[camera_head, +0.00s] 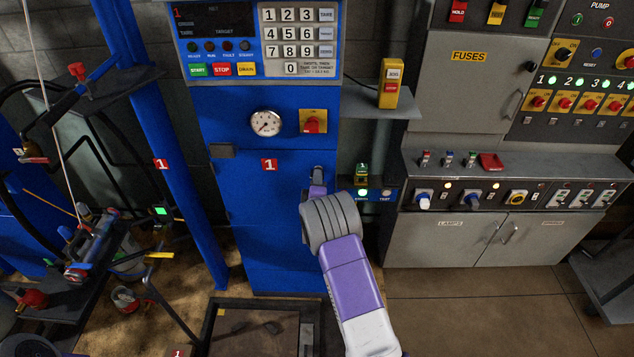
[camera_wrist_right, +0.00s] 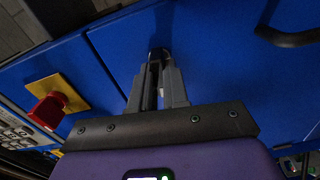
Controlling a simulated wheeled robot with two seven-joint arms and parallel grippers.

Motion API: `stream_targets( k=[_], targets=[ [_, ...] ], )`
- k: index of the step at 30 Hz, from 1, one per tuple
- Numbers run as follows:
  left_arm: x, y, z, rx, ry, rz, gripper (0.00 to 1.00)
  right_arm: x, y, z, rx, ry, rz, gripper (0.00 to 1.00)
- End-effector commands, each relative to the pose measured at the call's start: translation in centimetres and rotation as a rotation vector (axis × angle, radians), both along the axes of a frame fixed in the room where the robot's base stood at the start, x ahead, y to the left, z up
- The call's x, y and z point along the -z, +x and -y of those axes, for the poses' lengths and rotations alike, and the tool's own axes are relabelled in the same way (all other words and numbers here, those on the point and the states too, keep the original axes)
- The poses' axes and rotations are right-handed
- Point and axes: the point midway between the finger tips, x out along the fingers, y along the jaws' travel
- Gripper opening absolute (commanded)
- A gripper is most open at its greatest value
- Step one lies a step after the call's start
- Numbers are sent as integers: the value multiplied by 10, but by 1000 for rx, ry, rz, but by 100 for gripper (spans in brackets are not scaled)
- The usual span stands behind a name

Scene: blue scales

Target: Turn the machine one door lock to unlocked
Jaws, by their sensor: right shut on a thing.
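Machine one is the blue cabinet (camera_head: 235,180) with a red "1" label (camera_head: 269,165) on its door. Its door lock (camera_head: 318,171) is a small grey piece at the door's upper right, mostly hidden by my gripper. My right gripper (camera_head: 317,188) reaches up to it from below. In the right wrist view, my right gripper (camera_wrist_right: 158,82) has its fingers close together, shut on the door lock (camera_wrist_right: 158,53), whose dark tip shows between them. Which way the lock is turned cannot be read.
A red knob on a yellow plate (camera_head: 313,121) and a round gauge (camera_head: 265,123) sit above the door. A dark handle (camera_wrist_right: 292,37) sticks out in the wrist view. A shelf with a yellow device (camera_head: 390,83) and grey cabinets (camera_head: 490,235) stand to the right.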

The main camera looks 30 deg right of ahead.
Motion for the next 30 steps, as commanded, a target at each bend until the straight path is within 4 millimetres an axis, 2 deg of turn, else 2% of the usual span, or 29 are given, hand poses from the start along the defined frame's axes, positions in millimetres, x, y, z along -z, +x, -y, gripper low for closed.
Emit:
stream_targets(
  k=[1,30],
  targets=[
    [8,0,0,0,0,0,0,1,1,0,0,28,24,0],
    [107,0,0,0,0,0,0,-2,0,3,-2,800,502,0]
  ],
)
